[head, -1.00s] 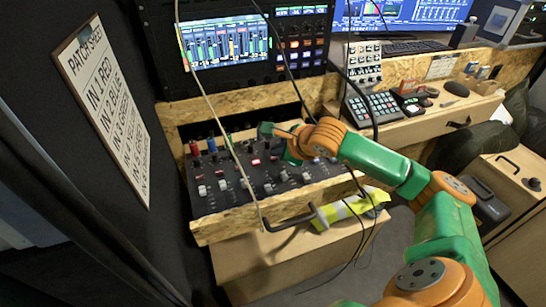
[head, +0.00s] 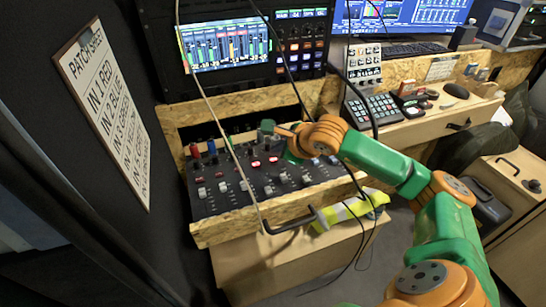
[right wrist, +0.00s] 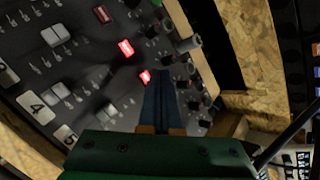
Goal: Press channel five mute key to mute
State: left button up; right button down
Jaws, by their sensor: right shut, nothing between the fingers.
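The mixer (head: 225,190) sits in a wooden frame in the head view, with rows of faders, knobs and keys. In the right wrist view its labels 4 and 5 (right wrist: 65,137) show at the lower left. The channel five mute key (right wrist: 145,76) is lit red, and so is the channel four key (right wrist: 126,47). A third key (right wrist: 102,14) farther up is dim. My right gripper (right wrist: 159,78) is shut and empty, its tips just right of the channel five key. I cannot tell whether they touch the panel. My left gripper is not in view.
Red and blue plugs (head: 211,146) stand at the mixer's back left. Loose cables hang across the mixer. A rack with a meter screen (head: 228,46) stands behind, and a keypad (head: 372,106) sits to the right. A patch sign (head: 105,110) is on the left wall.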

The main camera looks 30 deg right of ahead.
notch_tip(320, 180, up, 6)
jog(key=p, duration=0.4)
dwell(0.3)
jog(key=shift+f, duration=0.1)
